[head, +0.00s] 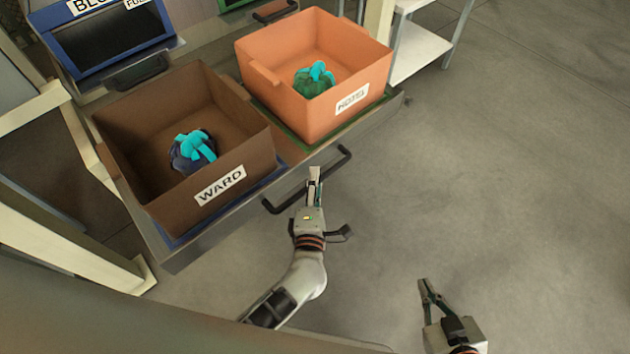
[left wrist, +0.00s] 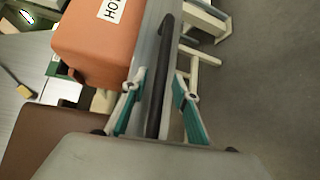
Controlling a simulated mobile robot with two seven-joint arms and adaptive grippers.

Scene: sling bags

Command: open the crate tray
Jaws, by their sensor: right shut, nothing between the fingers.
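The crate tray (head: 200,241) is a grey drawer-like tray with a long black bar handle (head: 334,163) on its front. It carries a brown crate (head: 160,205) labelled WARD and an orange crate (head: 290,112) with a partly legible white label. My left gripper (head: 314,174) is at the middle of the handle. In the left wrist view, its teal fingers (left wrist: 158,98) are spread on either side of the black handle, with gaps visible. My right gripper (head: 424,286) is shut and empty, low over the floor at the right.
A blue bin (head: 120,55) stands behind at the left. A white shelf (head: 415,50) stands at the back. The floor at right is clear.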

